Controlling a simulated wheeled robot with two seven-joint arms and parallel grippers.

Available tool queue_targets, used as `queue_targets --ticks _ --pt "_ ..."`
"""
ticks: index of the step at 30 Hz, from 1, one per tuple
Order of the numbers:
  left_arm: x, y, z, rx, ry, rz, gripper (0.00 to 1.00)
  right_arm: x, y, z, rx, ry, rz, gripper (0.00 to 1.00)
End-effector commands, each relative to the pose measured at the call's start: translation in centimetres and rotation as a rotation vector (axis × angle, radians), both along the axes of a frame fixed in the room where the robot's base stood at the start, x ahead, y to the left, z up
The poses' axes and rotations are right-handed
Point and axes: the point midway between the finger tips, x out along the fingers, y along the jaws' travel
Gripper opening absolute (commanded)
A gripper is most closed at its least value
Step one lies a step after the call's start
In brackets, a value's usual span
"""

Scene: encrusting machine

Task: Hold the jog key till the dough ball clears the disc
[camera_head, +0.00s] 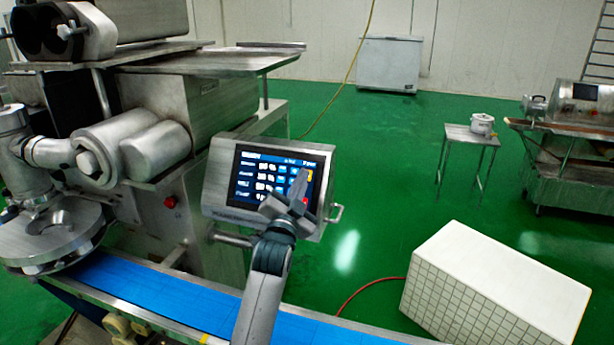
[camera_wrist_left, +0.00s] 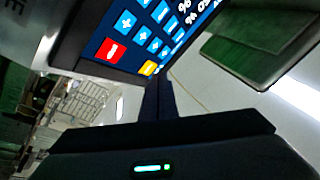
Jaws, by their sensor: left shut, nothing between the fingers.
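The control panel (camera_head: 213,177) has a lit touch screen (camera_head: 246,172) with rows of keys. My left gripper (camera_head: 302,172) is shut and empty, its fingertips in front of the screen's right side. In the left wrist view, the shut fingers (camera_wrist_left: 157,80) point at the screen's edge, close to a yellow key (camera_wrist_left: 149,68) and a red key (camera_wrist_left: 111,50). I cannot tell whether they touch the screen, or which key is the jog key. The steel disc (camera_head: 50,238) is at the left of the machine, above the belt. I cannot make out a dough ball. My right gripper is out of view.
A blue conveyor belt (camera_head: 150,292) runs below the disc and panel, behind my left forearm. A white tiled block (camera_head: 500,275) stands at the right. A small table (camera_head: 462,134) with a white pot (camera_head: 482,124) stands farther back. Green floor between is mostly clear, with a red hose.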

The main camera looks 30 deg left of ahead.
Motion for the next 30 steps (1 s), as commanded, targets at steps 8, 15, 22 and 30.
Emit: queue_targets --ticks 8,15,22,30 --pt "0.0 0.0 0.0 0.0 0.0 0.0 0.0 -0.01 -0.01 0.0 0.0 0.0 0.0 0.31" --pt "0.31 0.08 -0.17 0.001 0.0 0.0 0.0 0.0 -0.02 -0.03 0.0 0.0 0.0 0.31" --pt "0.7 0.17 -0.38 0.001 0.0 0.0 0.0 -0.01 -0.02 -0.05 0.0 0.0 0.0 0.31" --pt "0.7 0.17 -0.39 0.0 0.0 0.0 0.0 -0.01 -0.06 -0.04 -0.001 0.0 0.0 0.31"
